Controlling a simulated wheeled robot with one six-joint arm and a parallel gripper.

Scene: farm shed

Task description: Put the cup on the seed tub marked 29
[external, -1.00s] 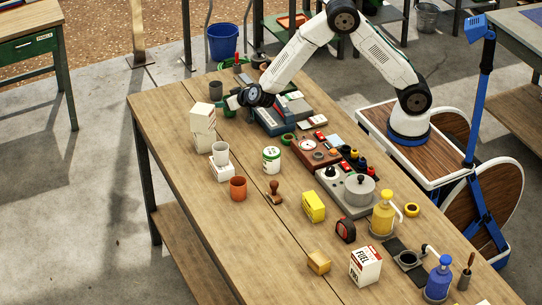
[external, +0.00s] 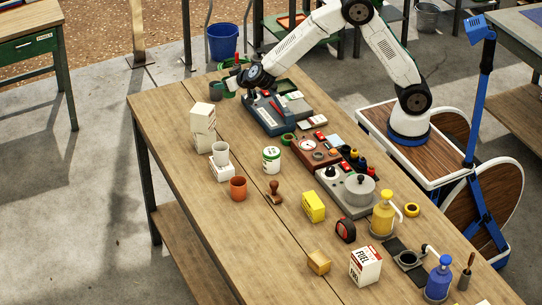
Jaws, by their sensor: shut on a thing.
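My gripper (external: 236,82) is at the far end of the workbench, shut on a small dark grey cup (external: 231,84). The cup is partly hidden by the jaws, and I cannot tell whether it is clear of the bench. A white tub with green markings (external: 271,160) stands upright mid-bench, nearer the camera than my gripper. Its number is too small to read. A white cup (external: 220,152) sits on a small white box, left of the tub. An orange-brown cup (external: 238,188) stands below the white cup in the picture.
Stacked pale boxes (external: 203,128) stand near the left edge. A blue-grey device (external: 275,113), a brown meter box (external: 318,153) and a grey machine (external: 347,190) line the right side. A wooden stamp (external: 274,193) and yellow box (external: 313,206) stand nearer the camera. The left front is clear.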

